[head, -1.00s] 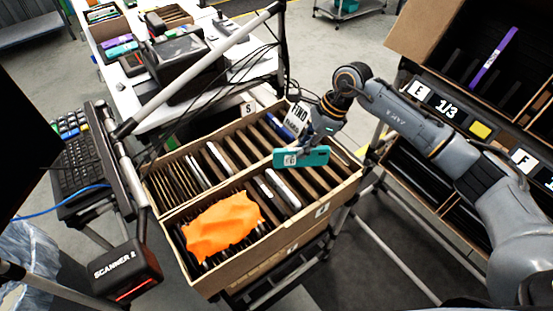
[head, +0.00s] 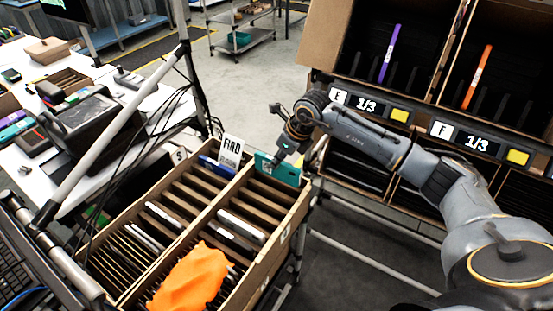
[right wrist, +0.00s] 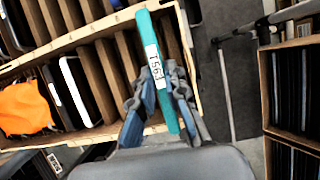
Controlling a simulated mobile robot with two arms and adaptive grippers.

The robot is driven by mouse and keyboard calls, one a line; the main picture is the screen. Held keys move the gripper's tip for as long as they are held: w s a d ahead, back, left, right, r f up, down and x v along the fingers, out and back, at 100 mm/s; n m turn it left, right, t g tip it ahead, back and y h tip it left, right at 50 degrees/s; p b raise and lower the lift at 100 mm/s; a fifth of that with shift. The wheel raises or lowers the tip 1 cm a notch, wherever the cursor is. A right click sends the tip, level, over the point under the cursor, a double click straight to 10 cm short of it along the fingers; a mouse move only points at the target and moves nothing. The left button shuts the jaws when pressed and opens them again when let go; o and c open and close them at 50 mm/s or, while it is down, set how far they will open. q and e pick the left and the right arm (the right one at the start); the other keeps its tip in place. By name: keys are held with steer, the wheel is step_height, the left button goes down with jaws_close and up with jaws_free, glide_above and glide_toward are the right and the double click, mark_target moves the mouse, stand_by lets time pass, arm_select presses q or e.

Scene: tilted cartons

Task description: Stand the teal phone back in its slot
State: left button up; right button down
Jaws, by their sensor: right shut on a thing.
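The teal phone (head: 278,170) is in my right gripper (head: 284,156), at the far end of the carton's right row in the head view. In the right wrist view the phone (right wrist: 160,70) shows a narrow long side with a white label, between the two fingers of my right gripper (right wrist: 157,98). It lies across the view over the carton's end slots. Whether its lower edge is inside a slot is not clear. The carton (head: 268,262) has two rows of slots with brown dividers. My left gripper is not in view.
An orange cloth (head: 190,278) covers the near slots of the right row. A rack with a purple item (head: 389,53) and an orange item (head: 477,77) stands right.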

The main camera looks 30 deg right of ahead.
mark_target(278, 178)
steer(key=shift+a+f+b, duration=0.1)
steer(key=shift+f+b, duration=0.5)
steer(key=shift+f, duration=0.65)
steer(key=shift+f+b, duration=1.8)
steer(key=shift+f, duration=0.4)
steer(key=shift+f+b, duration=0.3)
steer(key=c, duration=1.3)
jaws_free()
steer(key=v, duration=1.2)
steer(key=shift+r, duration=0.1)
steer(key=shift+w+r, duration=0.1)
